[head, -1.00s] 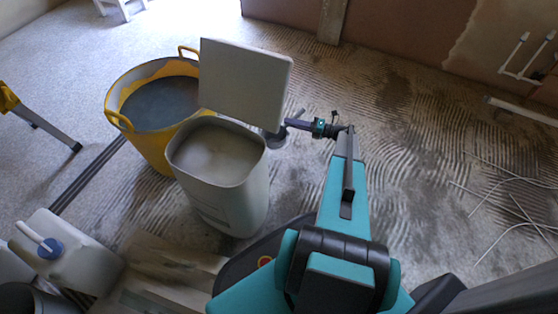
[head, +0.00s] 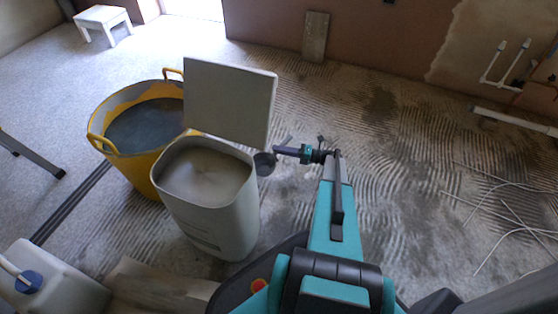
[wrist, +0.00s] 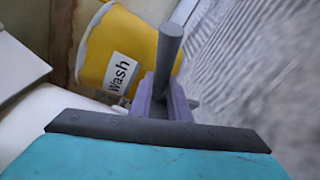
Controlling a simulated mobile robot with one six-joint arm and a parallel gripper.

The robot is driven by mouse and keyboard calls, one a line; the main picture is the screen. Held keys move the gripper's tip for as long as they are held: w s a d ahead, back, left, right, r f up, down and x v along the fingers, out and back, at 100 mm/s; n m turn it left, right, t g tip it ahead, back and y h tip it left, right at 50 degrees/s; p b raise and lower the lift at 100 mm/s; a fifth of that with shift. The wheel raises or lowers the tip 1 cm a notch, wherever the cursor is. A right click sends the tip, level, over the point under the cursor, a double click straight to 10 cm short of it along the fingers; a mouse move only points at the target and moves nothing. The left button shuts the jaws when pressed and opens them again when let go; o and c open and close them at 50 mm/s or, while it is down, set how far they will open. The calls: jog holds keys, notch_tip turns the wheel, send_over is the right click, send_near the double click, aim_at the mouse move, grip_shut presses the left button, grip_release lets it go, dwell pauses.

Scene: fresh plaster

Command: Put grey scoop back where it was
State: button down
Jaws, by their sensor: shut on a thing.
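The grey scoop (head: 264,163) hangs from my gripper (head: 282,150), just right of the rim of the pale bin (head: 222,215), and not over its opening. In the head view I cannot tell whether the scoop touches the bin. In the wrist view its grey handle (wrist: 169,50) stands between the purple fingers of my gripper (wrist: 166,100), which are shut on it. The scoop's cup is hidden there. The pale bin holds light powder, and its square lid (head: 230,105) stands up at the back.
A yellow tub (head: 120,165) of grey liquid stands left of the bin; the wrist view shows its "Wash" label (wrist: 122,72). A white jug (head: 55,285) is at lower left. Loose pale cables (head: 505,205) lie on the right. The ridged floor behind my gripper is clear.

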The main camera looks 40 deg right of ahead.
dwell(0.3)
jog(key=shift+f+b, duration=1.15)
jog(key=shift+f, duration=1.45)
jog(key=c, duration=1.7)
grip_release()
jog(key=shift+o, duration=0.2)
jog(key=shift+s+d, duration=0.1)
jog(key=p+v, duration=0.4)
jog(key=v, duration=0.7)
jog(key=shift+s+d, duration=0.25)
jog(key=shift+s, duration=0.1)
